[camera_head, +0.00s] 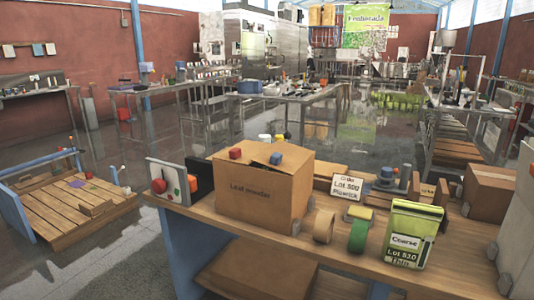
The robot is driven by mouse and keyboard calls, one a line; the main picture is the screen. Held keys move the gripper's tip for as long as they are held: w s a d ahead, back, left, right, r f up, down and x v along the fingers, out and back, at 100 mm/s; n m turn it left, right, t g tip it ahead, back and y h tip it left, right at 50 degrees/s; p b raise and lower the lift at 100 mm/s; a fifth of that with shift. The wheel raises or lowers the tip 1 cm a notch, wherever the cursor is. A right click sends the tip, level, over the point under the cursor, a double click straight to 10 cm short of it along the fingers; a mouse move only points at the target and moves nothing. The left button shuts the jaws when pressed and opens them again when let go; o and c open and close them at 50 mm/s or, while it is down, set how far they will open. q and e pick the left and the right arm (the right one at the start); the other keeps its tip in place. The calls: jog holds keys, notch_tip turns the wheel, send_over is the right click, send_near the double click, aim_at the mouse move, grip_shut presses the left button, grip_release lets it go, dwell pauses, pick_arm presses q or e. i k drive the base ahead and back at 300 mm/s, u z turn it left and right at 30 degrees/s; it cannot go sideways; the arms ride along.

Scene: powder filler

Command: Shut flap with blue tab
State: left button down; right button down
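A brown cardboard box (262,197) with dark printed lettering stands on the wooden table. A blue tab (276,158) sits on a flap at the top of the box, towards its front middle. A red tab (235,153) sits on the top further left. A dark gap shows by the blue tab, so its flap does not look flush. The exact tilt of the flap is too small to tell. Neither of my grippers is in view.
A white panel with a red knob (159,186) stands left. A sign (347,187) stands behind the rolls.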

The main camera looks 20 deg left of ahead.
aim_at(287, 158)
jog(key=k, duration=0.35)
jog(key=u, duration=1.35)
jog(key=i, duration=1.1)
jog(key=z, duration=1.9)
